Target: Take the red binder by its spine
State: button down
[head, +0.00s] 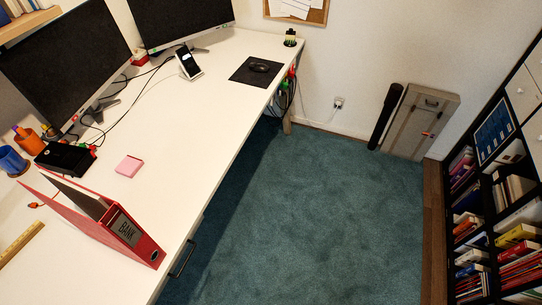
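The red binder (97,218) stands on the white desk (190,120) at the lower left of the head view. Its spine (130,239), with a dark label reading BANK, faces the desk's front edge and lies close to it. The covers spread back toward the left, with a dark gap between them. My gripper is not in view.
A pink note pad (128,166), a black box (66,158), a blue mug (12,160) and a ruler (20,244) lie near the binder. Two monitors stand at the back. The teal carpet (300,210) is clear. A bookshelf (500,190) stands at right.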

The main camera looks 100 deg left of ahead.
aim_at(113, 227)
jog(key=u, duration=4.4)
jog(key=k+u, duration=0.1)
jog(key=u, duration=0.2)
jog(key=k+z, duration=0.1)
jog(key=k, duration=0.55)
